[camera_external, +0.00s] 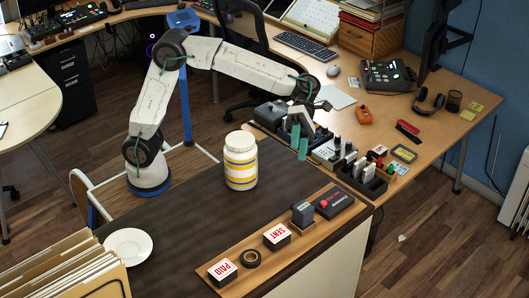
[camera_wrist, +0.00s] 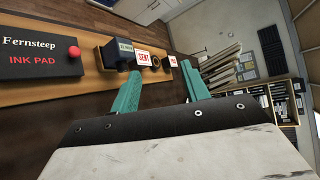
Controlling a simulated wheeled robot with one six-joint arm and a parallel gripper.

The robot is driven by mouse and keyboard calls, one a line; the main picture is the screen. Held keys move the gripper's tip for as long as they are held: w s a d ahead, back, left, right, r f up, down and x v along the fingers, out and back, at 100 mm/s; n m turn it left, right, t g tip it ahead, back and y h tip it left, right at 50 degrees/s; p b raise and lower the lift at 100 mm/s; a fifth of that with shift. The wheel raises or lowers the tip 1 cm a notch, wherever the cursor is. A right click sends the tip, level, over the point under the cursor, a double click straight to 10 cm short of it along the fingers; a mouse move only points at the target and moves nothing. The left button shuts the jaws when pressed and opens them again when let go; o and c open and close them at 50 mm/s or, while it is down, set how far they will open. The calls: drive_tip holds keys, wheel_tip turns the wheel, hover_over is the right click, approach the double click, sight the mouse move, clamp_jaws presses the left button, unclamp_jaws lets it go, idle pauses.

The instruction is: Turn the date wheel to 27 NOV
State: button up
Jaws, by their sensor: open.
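The date stamp (camera_external: 303,213) is a small dark block with a light label on its face. It stands on a wooden tray (camera_external: 233,291) between the ink pad (camera_external: 340,203) and the SENT stamp (camera_external: 277,236). In the wrist view the date stamp (camera_wrist: 118,52) lies beyond my fingertips, and its label is too small to read surely. My gripper (camera_external: 298,144), with teal fingers, is open and empty. It hangs above the far edge of the dark counter, apart from the stamp. The wrist view shows its two fingers (camera_wrist: 161,83) spread with nothing between them.
A white and yellow striped jar (camera_external: 240,172) stands on the dark counter left of my gripper. A black tape roll (camera_external: 250,260) and a PAID stamp (camera_external: 222,271) share the tray. A compartment organizer (camera_external: 374,190) stands just right of my gripper. The counter between jar and tray is clear.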

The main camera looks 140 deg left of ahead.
wheel_tip(320, 180, down, 11)
drive_tip(key=shift+w+d+f, duration=0.1)
drive_tip(key=x, duration=0.7)
drive_tip(key=shift+w+d, duration=0.1)
drive_tip(key=shift+d, duration=0.2)
clamp_jaws()
